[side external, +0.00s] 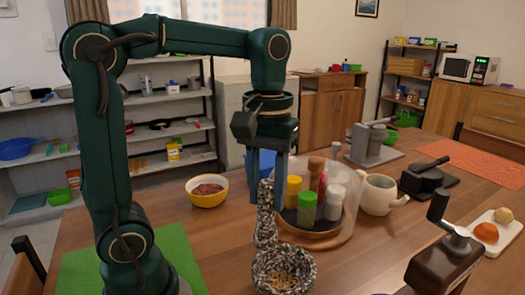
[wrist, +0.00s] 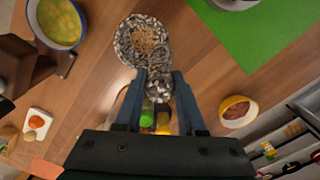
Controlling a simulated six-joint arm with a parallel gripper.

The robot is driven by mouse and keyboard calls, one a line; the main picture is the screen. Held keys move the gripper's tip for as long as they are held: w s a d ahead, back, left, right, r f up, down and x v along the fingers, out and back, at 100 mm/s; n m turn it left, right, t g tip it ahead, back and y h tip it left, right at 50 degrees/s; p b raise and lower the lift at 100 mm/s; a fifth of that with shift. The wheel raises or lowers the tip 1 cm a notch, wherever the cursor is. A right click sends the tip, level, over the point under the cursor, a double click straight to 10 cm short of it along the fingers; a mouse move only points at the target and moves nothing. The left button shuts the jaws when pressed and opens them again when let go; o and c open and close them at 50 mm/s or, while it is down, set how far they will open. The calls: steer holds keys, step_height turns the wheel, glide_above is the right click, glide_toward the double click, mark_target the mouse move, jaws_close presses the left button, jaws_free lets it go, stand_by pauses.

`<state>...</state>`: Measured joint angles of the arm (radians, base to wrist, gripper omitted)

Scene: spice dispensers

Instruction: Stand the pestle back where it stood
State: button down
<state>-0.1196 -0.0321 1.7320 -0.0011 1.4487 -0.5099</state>
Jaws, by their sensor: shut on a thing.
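The pestle (side external: 266,228) is grey speckled stone and stands roughly upright. My gripper (side external: 267,200) points down and is shut on its upper part, with one finger on each side. In the wrist view the pestle (wrist: 161,88) shows between the fingers of my gripper (wrist: 158,78). The matching speckled mortar (side external: 256,268) stands on the table just in front of the pestle and holds tan bits; it also shows in the wrist view (wrist: 122,45). The pestle's lower end is beside or behind the mortar's rim; I cannot tell whether it touches the table.
A round spice turntable (side external: 300,236) with several jars stands close right of the pestle. A yellow bowl (side external: 208,199) is to the left behind. A cream pot (side external: 378,195), a hand grinder (side external: 445,262) and a white board (side external: 503,240) are to the right.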

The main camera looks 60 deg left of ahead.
steer(key=s+a+f+n, duration=0.2)
steer(key=s+a+n, duration=0.5)
steer(key=a+n, duration=0.3)
step_height(320, 180, down, 8)
steer(key=shift+d+n, duration=0.3)
steer(key=shift+n, duration=0.1)
steer(key=shift+w+f, duration=0.1)
steer(key=shift+f, duration=0.05)
steer(key=c, duration=0.5)
jaws_free()
